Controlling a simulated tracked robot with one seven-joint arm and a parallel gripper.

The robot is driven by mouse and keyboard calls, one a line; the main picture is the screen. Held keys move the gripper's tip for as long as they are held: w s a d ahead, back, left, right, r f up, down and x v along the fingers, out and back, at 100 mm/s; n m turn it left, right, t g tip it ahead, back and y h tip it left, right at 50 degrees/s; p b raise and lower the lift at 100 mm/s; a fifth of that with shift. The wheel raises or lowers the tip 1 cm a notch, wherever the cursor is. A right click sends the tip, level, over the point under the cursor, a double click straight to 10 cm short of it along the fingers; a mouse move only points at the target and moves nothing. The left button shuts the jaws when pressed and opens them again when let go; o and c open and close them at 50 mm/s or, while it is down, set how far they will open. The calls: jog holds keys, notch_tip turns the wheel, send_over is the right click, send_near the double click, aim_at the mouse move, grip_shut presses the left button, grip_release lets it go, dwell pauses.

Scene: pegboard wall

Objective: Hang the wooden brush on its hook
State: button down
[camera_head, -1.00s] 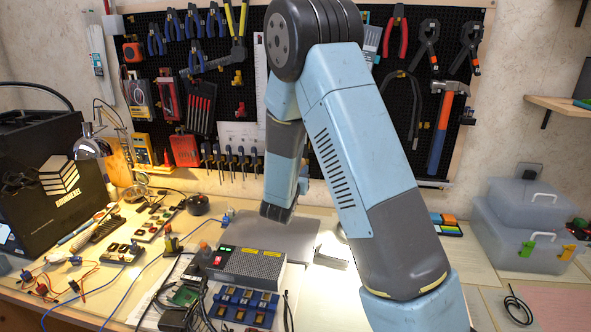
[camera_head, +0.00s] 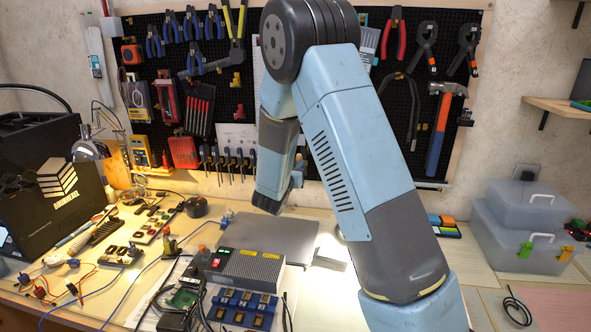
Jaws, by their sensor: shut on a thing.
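My arm's wrist end (camera_head: 268,202) hangs in front of the lower pegboard, above the back of the workbench. My gripper is hidden behind the wrist, so its jaws do not show. I cannot make out the wooden brush; a small brownish patch beside the wrist is too small to identify. The black pegboard (camera_head: 222,90) fills the back wall. Small coloured hooks show on it, such as a red and yellow one (camera_head: 238,79) left of my arm. I cannot tell which hook belongs to the brush. My elbow and upper arm cover the middle of the board.
Pliers (camera_head: 153,42), screwdrivers (camera_head: 228,164) and a hammer (camera_head: 440,125) hang on the board. A grey laptop (camera_head: 275,233) and a power supply box (camera_head: 245,270) stand below my wrist. Clear storage boxes (camera_head: 525,225) stand at right; a black printer-like box (camera_head: 40,185) stands at left.

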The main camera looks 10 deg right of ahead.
jog(key=a+x, duration=0.1)
jog(key=x, duration=0.6)
jog(key=shift+w+f, duration=0.25)
jog(key=shift+w, duration=0.2)
dwell(0.5)
dwell(0.5)
jog(key=c, duration=0.9)
grip_release()
jog(key=shift+o, duration=0.2)
